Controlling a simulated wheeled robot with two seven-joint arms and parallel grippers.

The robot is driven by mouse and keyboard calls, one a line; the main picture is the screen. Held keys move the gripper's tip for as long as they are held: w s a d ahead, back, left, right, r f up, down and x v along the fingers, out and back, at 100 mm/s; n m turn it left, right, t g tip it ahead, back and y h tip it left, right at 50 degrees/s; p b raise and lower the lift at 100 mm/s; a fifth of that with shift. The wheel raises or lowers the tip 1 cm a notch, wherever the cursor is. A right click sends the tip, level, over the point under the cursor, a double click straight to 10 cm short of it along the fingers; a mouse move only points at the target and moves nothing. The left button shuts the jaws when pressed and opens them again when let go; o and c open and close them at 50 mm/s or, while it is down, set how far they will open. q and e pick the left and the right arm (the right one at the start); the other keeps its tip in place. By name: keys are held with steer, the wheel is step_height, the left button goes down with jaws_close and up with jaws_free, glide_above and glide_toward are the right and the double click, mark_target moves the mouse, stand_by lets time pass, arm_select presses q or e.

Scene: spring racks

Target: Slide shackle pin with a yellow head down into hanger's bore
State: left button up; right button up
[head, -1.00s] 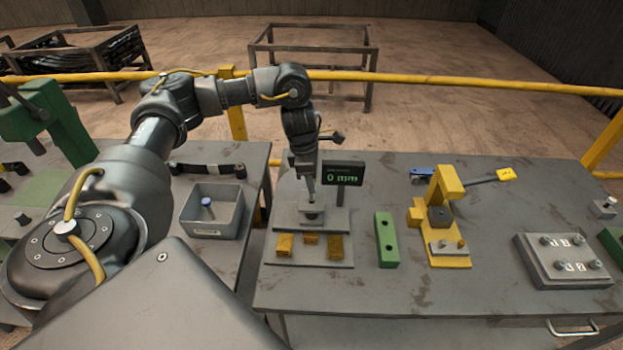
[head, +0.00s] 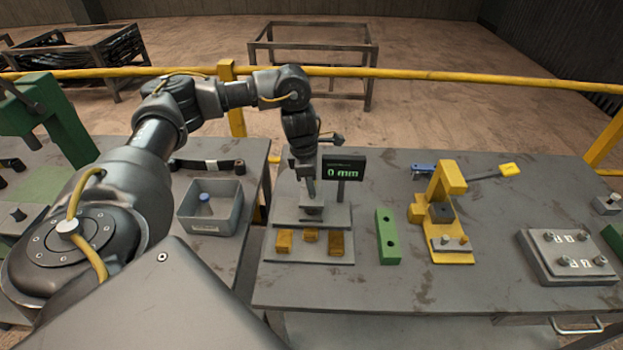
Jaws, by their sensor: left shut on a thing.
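My left gripper (head: 309,183) points straight down over a stepped grey stand (head: 322,216) on the right table. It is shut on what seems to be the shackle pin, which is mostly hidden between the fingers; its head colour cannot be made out. Directly below the fingertips is a small grey block (head: 312,207) on the stand, likely the hanger. Its bore is hidden, and I cannot tell whether the pin's tip is in it. A small display (head: 343,168) beside the gripper reads 0 mm. My right gripper is not in view.
A grey bin (head: 210,225) on the left table holds a blue-headed pin (head: 205,203). Yellow blocks (head: 284,240) sit at the stand's front. A green block (head: 387,237), a yellow press (head: 448,195) and a grey plate with knobs (head: 567,257) stand to the right, with bare table between.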

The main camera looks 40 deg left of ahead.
arm_select(q)
steer(key=shift+f+b, duration=0.5)
steer(key=shift+f, duration=0.2)
steer(key=o, duration=1.4)
step_height(320, 180, up, 7)
steer(key=p, duration=0.7)
steer(key=shift+r, duration=0.1)
stand_by(0.4)
